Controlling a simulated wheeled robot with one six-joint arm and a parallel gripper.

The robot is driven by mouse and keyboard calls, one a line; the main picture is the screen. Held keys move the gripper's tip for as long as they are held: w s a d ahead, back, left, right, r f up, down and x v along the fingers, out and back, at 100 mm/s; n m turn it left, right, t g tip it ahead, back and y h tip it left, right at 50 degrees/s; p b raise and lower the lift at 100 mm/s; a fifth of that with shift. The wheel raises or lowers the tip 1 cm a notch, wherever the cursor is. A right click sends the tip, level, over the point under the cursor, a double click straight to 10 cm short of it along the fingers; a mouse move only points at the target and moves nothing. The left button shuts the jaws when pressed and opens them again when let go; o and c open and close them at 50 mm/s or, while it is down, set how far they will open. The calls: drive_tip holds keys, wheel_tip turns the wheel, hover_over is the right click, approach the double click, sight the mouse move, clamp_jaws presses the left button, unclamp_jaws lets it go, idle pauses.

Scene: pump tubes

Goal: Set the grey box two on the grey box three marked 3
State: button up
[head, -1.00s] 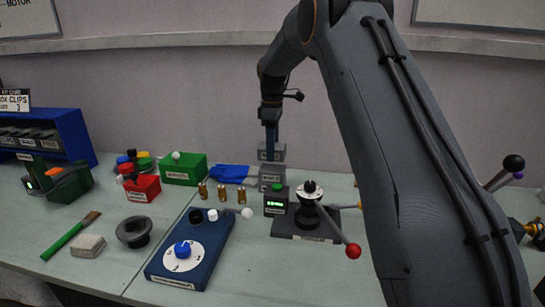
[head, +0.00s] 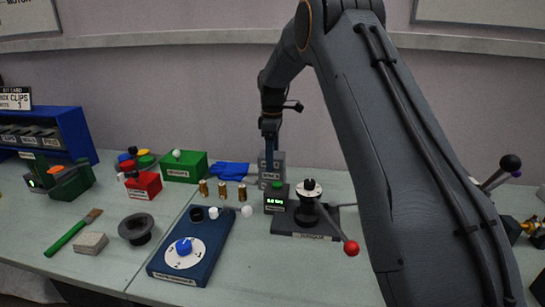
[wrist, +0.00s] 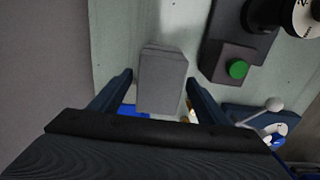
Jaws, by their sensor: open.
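Grey boxes stand as a column at the back of the table, in the head view. The upper one, grey box two (head: 279,160), looks to rest on the labelled grey box three (head: 271,176) below it. The marks are too small to read, and the seam between them is unclear. In the wrist view a grey box top (wrist: 162,80) lies between the fingers of my gripper (wrist: 160,88). The fingers are apart, with a gap on each side of the box. In the head view my gripper (head: 270,150) reaches down at the column's top.
A dark device with a green button (head: 276,186) stands close in front of the column. A red-knobbed lever (head: 351,248) is to the right. A blue cloth (head: 229,169), green box (head: 185,167) and brass cylinders (head: 222,190) are to the left. Front table has bare room.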

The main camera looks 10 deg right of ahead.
wheel_tip(320, 180, up, 12)
drive_tip(key=b, duration=0.3)
drive_tip(key=shift+r, duration=0.15)
drive_tip(key=shift+r, duration=0.1)
